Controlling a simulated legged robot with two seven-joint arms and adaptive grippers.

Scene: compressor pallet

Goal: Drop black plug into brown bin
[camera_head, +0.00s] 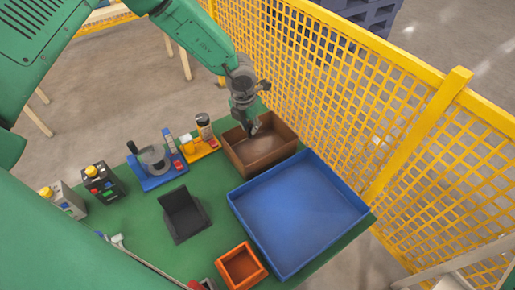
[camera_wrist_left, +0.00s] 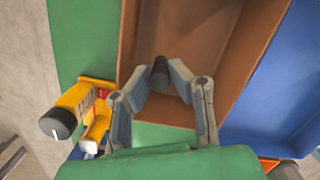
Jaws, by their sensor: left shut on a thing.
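The brown bin (camera_head: 261,160) stands at the far right part of the green table, against the fence side. My left gripper (camera_head: 254,127) points down over the bin. In the left wrist view its fingertips (camera_wrist_left: 160,76) are closed around the black plug (camera_wrist_left: 159,72), a small dark cylinder, with the brown bin's floor and walls (camera_wrist_left: 185,30) behind it. The plug is small and hard to make out in the head view. My right gripper does not show.
A blue tray (camera_head: 300,212) sits right beside the bin, and a small orange bin (camera_head: 241,266) is at the front. A yellow holder (camera_head: 199,146), a blue fixture (camera_head: 157,165) and a black stand (camera_head: 184,213) are left of it. A yellow mesh fence (camera_head: 350,85) runs behind.

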